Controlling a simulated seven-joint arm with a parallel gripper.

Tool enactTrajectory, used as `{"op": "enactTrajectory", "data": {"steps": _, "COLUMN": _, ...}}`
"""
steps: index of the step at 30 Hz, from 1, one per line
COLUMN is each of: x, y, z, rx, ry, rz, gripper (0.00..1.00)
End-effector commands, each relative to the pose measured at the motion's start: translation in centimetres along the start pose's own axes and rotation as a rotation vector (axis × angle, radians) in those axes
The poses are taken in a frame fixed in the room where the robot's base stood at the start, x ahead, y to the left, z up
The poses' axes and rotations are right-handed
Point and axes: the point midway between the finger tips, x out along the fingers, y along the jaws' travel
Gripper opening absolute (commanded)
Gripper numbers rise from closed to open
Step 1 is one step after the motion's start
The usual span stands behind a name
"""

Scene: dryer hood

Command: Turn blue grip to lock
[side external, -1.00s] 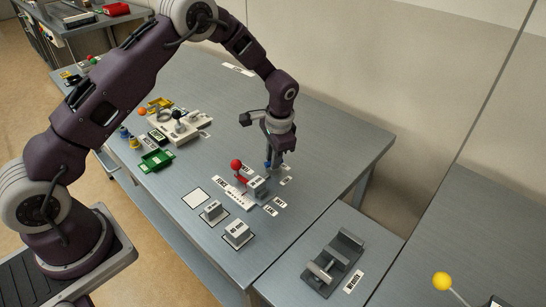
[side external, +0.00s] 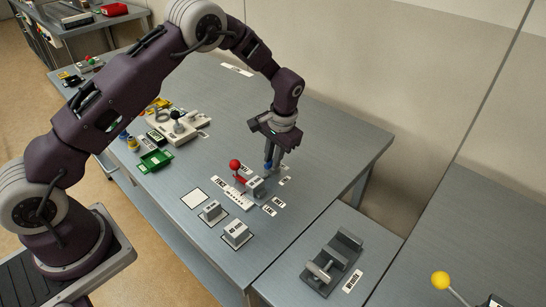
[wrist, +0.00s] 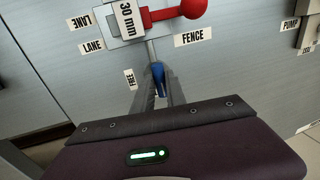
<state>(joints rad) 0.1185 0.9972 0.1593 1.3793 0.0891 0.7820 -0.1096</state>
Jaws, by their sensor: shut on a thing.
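The blue grip (wrist: 158,74) sits between the two fingers of my gripper (wrist: 160,82) in the wrist view, at the end of a thin grey rod that leads to the block marked "30 mm" (wrist: 127,18). In the side view the blue grip (side external: 267,165) shows low at the fingertips of my gripper (side external: 271,164), which points down at the table. The fingers are shut on the grip and partly hide it. A "FREE" label (wrist: 129,79) lies just left of the fingers in the wrist view. I cannot read a lock label.
A red ball knob (side external: 235,163) stands close to the left of the gripper in the side view. Grey blocks (side external: 235,233) and a white square lie nearer the front. The table behind the gripper is clear.

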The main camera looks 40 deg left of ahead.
Motion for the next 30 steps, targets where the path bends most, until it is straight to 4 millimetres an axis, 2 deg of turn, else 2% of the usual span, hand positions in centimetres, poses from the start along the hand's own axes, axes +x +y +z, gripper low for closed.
{"op": "enactTrajectory", "data": {"steps": 6, "x": -0.1, "y": 0.0, "z": -0.1, "rx": -0.003, "ry": 0.001, "rz": 0.001, "gripper": 0.00}}
{"op": "enactTrajectory", "data": {"steps": 7, "x": -0.1, "y": 0.0, "z": 0.0, "rx": -0.003, "ry": 0.001, "rz": 0.001, "gripper": 0.18}}
{"op": "enactTrajectory", "data": {"steps": 10, "x": 0.0, "y": 0.0, "z": 0.0, "rx": -0.002, "ry": 0.001, "rz": 0.001, "gripper": 0.38}}
{"op": "enactTrajectory", "data": {"steps": 20, "x": -0.5, "y": 0.0, "z": -0.1, "rx": -0.001, "ry": 0.002, "rz": 0.001, "gripper": 0.38}}
{"op": "enactTrajectory", "data": {"steps": 27, "x": -5.2, "y": 0.0, "z": -0.1, "rx": -0.001, "ry": 0.004, "rz": 0.001, "gripper": 0.38}}
{"op": "enactTrajectory", "data": {"steps": 30, "x": -6.5, "y": 0.0, "z": -0.1, "rx": -0.001, "ry": 0.003, "rz": 0.001, "gripper": 0.38}}
